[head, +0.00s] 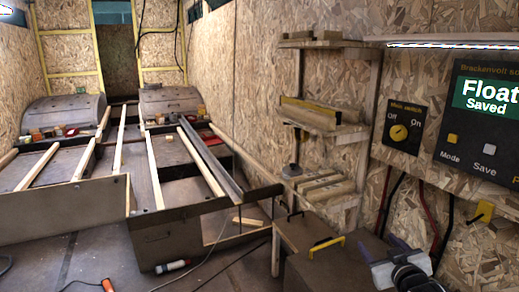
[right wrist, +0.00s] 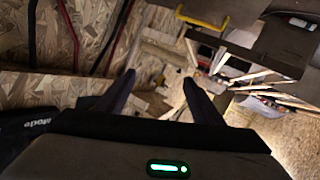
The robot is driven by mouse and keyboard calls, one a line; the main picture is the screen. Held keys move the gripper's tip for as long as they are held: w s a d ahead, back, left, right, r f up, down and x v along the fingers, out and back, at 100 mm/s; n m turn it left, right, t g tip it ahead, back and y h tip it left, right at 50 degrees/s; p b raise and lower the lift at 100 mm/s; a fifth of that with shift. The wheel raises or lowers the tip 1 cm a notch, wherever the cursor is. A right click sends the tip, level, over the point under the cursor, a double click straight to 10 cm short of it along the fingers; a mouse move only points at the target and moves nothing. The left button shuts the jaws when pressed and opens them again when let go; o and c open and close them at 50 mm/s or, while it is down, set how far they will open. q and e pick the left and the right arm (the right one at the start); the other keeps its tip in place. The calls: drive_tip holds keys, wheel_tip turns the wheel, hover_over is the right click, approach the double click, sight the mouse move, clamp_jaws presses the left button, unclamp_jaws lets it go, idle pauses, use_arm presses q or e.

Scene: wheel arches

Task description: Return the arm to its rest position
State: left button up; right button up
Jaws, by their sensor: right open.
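My right gripper (head: 382,247) is low at the right of the head view, in front of the chipboard wall and below the control panel. In the right wrist view its two dark fingers (right wrist: 158,80) stand apart with nothing between them. The dark control panel (head: 460,135) has a green display (head: 487,98) reading "Float Saved". Below the display are a yellow Mode button (head: 453,139) and a pale Save button (head: 489,149). The gripper is clear of the panel. My left gripper is not in view.
A main switch box (head: 404,126) with a yellow knob is left of the panel. Wooden shelves (head: 322,117) stand further left. Cables hang on the wall below the panel.

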drive_tip(key=s+a+f+g+y, duration=0.1)
drive_tip(key=s+a+f+g, duration=0.1)
drive_tip(key=s+a+f, duration=0.45)
drive_tip(key=s+a+f+g+y, duration=0.1)
drive_tip(key=s+a+f, duration=0.2)
drive_tip(key=s+f, duration=0.65)
drive_tip(key=s+a+f+g+y, duration=0.15)
drive_tip(key=s+a+f, duration=0.3)
drive_tip(key=s, duration=0.75)
drive_tip(key=s+a+f+g, duration=0.2)
drive_tip(key=s+a, duration=0.1)
drive_tip(key=s, duration=0.8)
drive_tip(key=shift+a, duration=0.3)
